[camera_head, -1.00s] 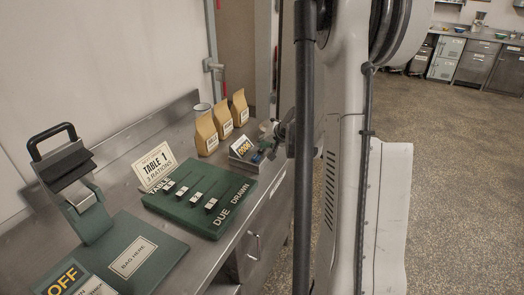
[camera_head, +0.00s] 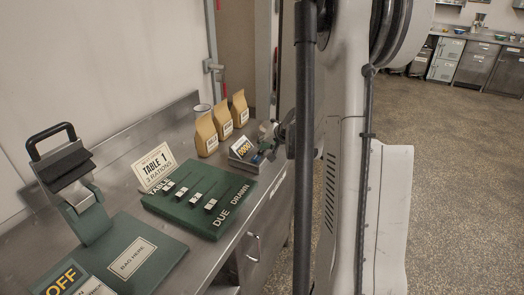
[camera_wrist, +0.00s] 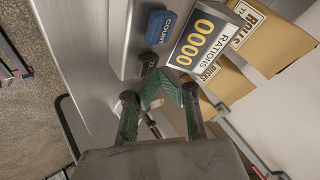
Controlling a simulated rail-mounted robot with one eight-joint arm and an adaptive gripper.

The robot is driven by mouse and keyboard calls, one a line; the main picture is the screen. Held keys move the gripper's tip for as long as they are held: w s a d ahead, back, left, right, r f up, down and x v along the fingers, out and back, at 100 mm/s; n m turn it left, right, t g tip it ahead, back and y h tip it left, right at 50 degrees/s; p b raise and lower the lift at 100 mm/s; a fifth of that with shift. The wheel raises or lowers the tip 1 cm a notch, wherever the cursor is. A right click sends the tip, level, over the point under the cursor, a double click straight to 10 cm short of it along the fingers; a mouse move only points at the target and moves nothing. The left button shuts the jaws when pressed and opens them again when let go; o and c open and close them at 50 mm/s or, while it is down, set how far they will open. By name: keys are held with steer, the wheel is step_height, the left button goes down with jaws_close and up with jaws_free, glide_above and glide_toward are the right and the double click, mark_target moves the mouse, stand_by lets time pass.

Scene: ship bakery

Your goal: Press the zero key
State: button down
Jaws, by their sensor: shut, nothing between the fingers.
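The ration counter (camera_head: 243,148) stands on the steel counter in the head view, at the end of the green board. My gripper (camera_wrist: 160,84) is shut and empty, close to the counter device; contact cannot be told. It is partly hidden in the head view (camera_head: 268,138).
Tan paper bags (camera_head: 223,123) stand just behind the device. The green board (camera_head: 199,199) with several sliders lies in front, with a Table 1 card (camera_head: 155,167) behind it. A green press (camera_head: 76,190) stands at left. My arm blocks the middle of the head view.

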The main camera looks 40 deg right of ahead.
steer(key=shift+r+p, duration=0.3)
steer(key=shift+r, duration=0.4)
steer(key=shift+r+p, duration=1.25)
steer(key=shift+r, duration=1.25)
